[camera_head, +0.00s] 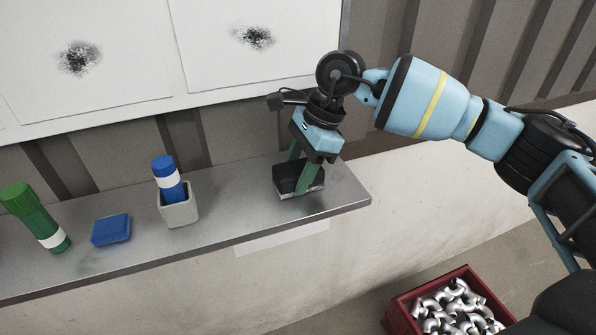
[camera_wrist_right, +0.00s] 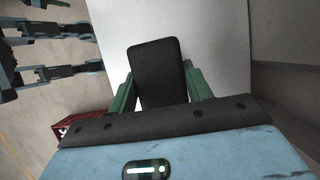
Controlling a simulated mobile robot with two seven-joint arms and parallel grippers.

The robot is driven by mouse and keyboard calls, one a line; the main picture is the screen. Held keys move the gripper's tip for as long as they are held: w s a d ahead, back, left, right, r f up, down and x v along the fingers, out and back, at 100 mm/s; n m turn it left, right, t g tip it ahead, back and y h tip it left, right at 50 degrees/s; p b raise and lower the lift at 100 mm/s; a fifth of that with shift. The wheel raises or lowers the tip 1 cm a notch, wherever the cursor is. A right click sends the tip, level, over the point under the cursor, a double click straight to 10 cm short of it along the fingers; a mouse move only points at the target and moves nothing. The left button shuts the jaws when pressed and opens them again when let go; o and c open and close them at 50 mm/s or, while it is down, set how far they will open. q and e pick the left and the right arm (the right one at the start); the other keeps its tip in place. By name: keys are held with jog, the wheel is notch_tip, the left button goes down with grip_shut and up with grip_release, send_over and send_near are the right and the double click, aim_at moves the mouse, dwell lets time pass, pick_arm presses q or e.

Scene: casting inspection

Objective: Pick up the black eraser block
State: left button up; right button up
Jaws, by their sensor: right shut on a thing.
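The black eraser block (camera_head: 290,178) is at the right end of the grey metal shelf (camera_head: 235,218). My right gripper (camera_head: 300,180) reaches down over it with green fingers on either side, shut on the block. In the right wrist view the block (camera_wrist_right: 158,72) stands between the two green fingers (camera_wrist_right: 158,95). Whether its underside touches the shelf I cannot tell. My left gripper does not show in the head view.
On the shelf to the left are a blue marker in a grey cup (camera_head: 179,212), a blue block (camera_head: 111,230) and a green marker (camera_head: 36,217). A whiteboard (camera_head: 130,40) hangs behind. A red crate (camera_head: 398,318) of metal castings stands below right.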

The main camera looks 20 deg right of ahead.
aim_at(292, 170)
jog(key=shift+r, duration=0.7)
jog(key=shift+s+r, duration=0.2)
jog(key=shift+r, duration=0.75)
jog(key=s+a+b, duration=0.1)
jog(key=s+a, duration=0.1)
jog(key=s, duration=0.5)
jog(key=s+a+r, duration=0.1)
jog(key=s+a, duration=0.2)
jog(key=s, duration=0.4)
jog(key=shift+s+r+b, duration=0.25)
jog(key=shift+s+b, duration=0.1)
jog(key=shift+s, duration=0.05)
jog(key=shift+a, duration=0.1)
